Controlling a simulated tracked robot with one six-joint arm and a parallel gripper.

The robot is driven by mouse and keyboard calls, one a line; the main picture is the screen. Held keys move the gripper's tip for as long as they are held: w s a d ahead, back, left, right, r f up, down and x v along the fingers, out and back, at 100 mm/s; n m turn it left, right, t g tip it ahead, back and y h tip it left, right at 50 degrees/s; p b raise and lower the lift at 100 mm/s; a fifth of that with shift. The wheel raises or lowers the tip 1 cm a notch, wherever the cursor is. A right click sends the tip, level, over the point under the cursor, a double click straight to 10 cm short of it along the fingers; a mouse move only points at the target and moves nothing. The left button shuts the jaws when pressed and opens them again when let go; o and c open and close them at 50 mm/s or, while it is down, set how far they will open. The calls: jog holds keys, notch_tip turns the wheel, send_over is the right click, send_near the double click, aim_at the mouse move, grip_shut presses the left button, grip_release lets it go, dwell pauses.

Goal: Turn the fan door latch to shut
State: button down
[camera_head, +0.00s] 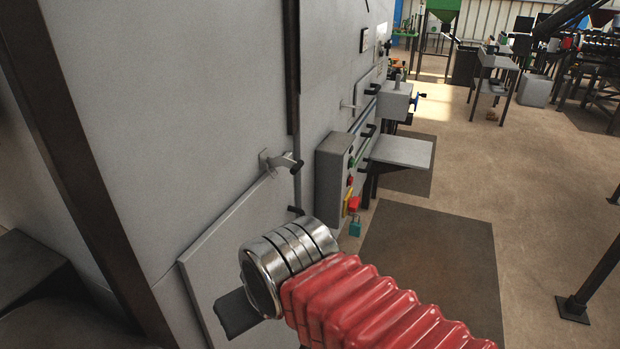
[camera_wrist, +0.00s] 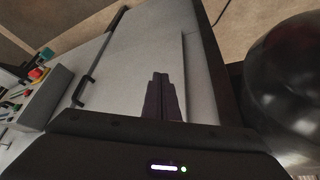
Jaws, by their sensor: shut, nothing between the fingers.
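A pale door panel (camera_head: 215,245) stands low on the grey machine wall. At its upper right corner a grey latch bracket (camera_head: 270,160) carries a lever with a black grip (camera_head: 294,167), pointing right in the head view. My gripper shows only as a dark piece below the latch and in front of the door; its fingertips are hidden there. In the wrist view my gripper (camera_wrist: 160,85) is shut and empty over the pale panel (camera_wrist: 150,45). I cannot make out the latch in the wrist view.
A grey control box (camera_head: 333,180) with buttons and a red and teal padlock (camera_head: 354,215) stands right of the latch. It also shows at left in the wrist view (camera_wrist: 35,108). A grey shelf (camera_head: 402,152) juts out behind it. The floor (camera_head: 520,210) at right has open room.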

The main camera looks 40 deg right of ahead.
jog(key=w+d+f+m+g+y, duration=0.1)
jog(key=w+d+m+y, duration=0.2)
jog(key=m, duration=0.5)
jog(key=w+d+f+m+g+y, duration=0.1)
jog(key=d+m+y, duration=0.1)
jog(key=m+y, duration=0.45)
jog(key=w+d+r+m+t, duration=0.1)
jog(key=d+r+m+t, duration=0.2)
jog(key=d, duration=0.9)
jog(key=w+d+r+m+t, duration=0.1)
jog(key=d+r+m+t, duration=0.2)
jog(key=d+m+t, duration=0.6)
jog(key=d+m, duration=0.3)
jog(key=shift+r, duration=0.3)
jog(key=shift+m+h, duration=0.25)
